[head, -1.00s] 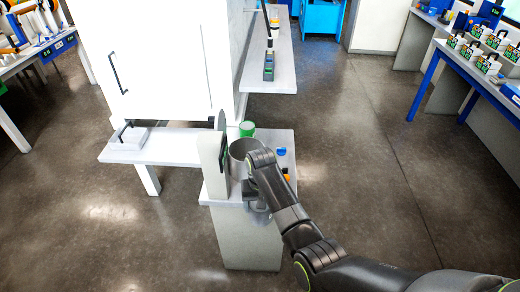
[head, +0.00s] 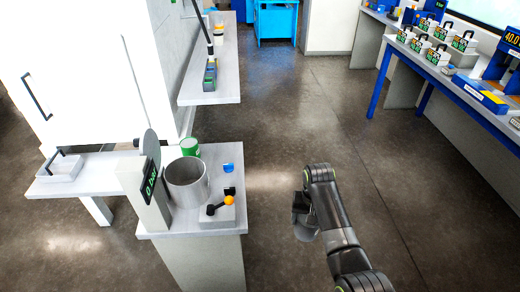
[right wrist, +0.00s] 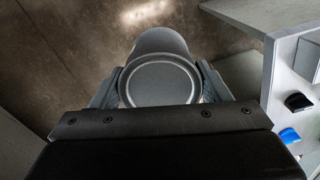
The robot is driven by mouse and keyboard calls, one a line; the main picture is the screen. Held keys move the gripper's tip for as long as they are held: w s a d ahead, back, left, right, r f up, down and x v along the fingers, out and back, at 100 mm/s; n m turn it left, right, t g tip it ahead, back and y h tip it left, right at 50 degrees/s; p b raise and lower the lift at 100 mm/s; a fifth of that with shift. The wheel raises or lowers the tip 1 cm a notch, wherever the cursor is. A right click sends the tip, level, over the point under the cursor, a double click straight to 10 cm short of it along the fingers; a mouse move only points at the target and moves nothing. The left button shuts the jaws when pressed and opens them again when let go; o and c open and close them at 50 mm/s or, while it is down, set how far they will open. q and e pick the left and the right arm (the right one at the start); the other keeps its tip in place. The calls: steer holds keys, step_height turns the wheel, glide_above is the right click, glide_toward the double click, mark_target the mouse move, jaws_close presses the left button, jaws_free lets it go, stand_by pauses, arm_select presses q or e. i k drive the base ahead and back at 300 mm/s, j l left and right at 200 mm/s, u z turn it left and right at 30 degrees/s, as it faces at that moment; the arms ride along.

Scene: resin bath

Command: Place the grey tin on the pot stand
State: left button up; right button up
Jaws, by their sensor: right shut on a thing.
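My right gripper (head: 303,215) is shut on the grey tin (right wrist: 160,82), and it hangs over the open floor to the right of the white counter. In the right wrist view the tin's round rimmed end sits between the two fingers (right wrist: 160,88). In the head view a dark grey part of the tin (head: 306,234) seems to show below the gripper; the arm hides much of it. I cannot make out a pot stand for certain. My left gripper is not in view.
The white counter (head: 215,226) holds a large metal pot (head: 187,184), a green can (head: 190,147), a gauge panel (head: 150,190), a blue item (head: 229,168) and an orange-knobbed valve (head: 228,201). A blue-legged bench (head: 460,98) stands right. The floor between is clear.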

mark_target(219, 161)
steer(key=i+l+z, duration=0.1)
steer(key=z, duration=0.35)
steer(key=i+l+z, duration=0.15)
steer(key=z, duration=0.35)
steer(key=i+z, duration=0.15)
steer(key=z, duration=0.3)
steer(key=i+l+z, duration=0.15)
steer(key=i, duration=0.4)
steer(key=i+u, duration=0.15)
steer(key=u, duration=0.25)
steer(key=i+u, duration=0.1)
steer(key=u, duration=0.3)
steer(key=i+l+u, duration=0.1)
steer(key=u, duration=0.3)
steer(key=i+u, duration=0.1)
steer(key=u, duration=0.3)
steer(key=l+u, duration=0.1)
steer(key=u, duration=0.3)
steer(key=i+l+u, duration=0.1)
steer(key=u, duration=0.25)
steer(key=l+u, duration=0.1)
steer(key=u, duration=0.3)
steer(key=i+j+u, duration=0.55)
steer(key=i+u, duration=0.2)
steer(key=i+j, duration=0.1)
